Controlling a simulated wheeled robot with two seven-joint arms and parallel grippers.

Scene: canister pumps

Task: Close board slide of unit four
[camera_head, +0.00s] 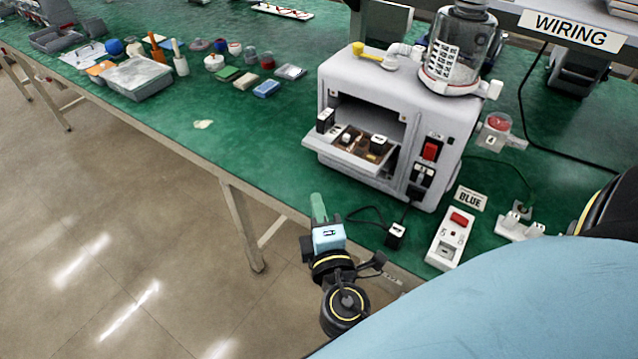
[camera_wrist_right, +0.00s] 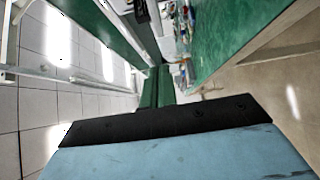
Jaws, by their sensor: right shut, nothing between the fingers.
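The pump unit (camera_head: 395,95) is a white box with a clear canister (camera_head: 455,50) on top, standing on the green bench. Its board slide (camera_head: 345,155) sticks out of the front opening toward the bench edge, carrying a brown board with small dark and white parts. My right gripper (camera_head: 318,207) is in front of the unit, near the bench's front edge, apart from the slide. Its green fingers are shut with nothing between them; they also show in the right wrist view (camera_wrist_right: 157,87). My left gripper is not in view.
A black plug (camera_head: 396,235) on a cord lies near the front edge. A grey tray (camera_head: 135,80) and small containers stand at left.

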